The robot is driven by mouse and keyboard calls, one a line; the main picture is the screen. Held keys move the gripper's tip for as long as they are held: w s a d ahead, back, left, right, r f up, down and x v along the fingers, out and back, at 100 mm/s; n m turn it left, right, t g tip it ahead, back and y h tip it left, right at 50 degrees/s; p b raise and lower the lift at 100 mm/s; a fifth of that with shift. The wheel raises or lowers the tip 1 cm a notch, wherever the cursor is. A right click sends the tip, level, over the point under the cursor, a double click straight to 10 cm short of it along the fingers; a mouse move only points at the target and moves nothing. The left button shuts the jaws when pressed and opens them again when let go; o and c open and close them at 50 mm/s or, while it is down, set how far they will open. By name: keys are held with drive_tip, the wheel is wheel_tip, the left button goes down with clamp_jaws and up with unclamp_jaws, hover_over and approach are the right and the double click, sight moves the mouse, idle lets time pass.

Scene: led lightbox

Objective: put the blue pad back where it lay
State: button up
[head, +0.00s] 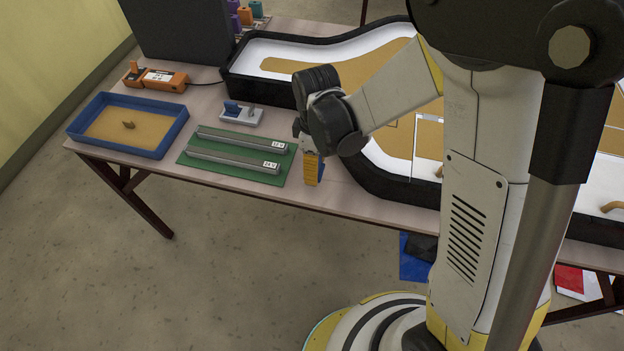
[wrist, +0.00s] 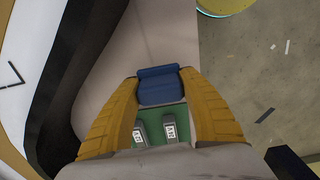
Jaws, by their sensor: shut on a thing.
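My gripper (head: 312,172) has yellow fingers and points down over the table strip between the green mat and the black-rimmed lightbox. It is shut on the blue pad (wrist: 158,88), which sits between the two fingertips in the wrist view. In the head view only a sliver of the blue pad (head: 321,170) shows beside the yellow finger; the finger hides the rest. I cannot tell whether the pad touches the table.
The green mat (head: 233,174) holds two grey labelled bars. A blue-rimmed sand tray (head: 109,151) lies left. A white block with a blue part (head: 241,115) stands behind the mat. The lightbox (head: 262,91) has a raised black rim. The table's front edge is close.

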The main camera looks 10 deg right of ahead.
drive_tip(key=shift+f+b, duration=0.8)
drive_tip(key=shift+f, duration=1.05)
drive_tip(key=shift+f, duration=0.1)
drive_tip(key=shift+f, duration=0.15)
drive_tip(key=o, duration=1.2)
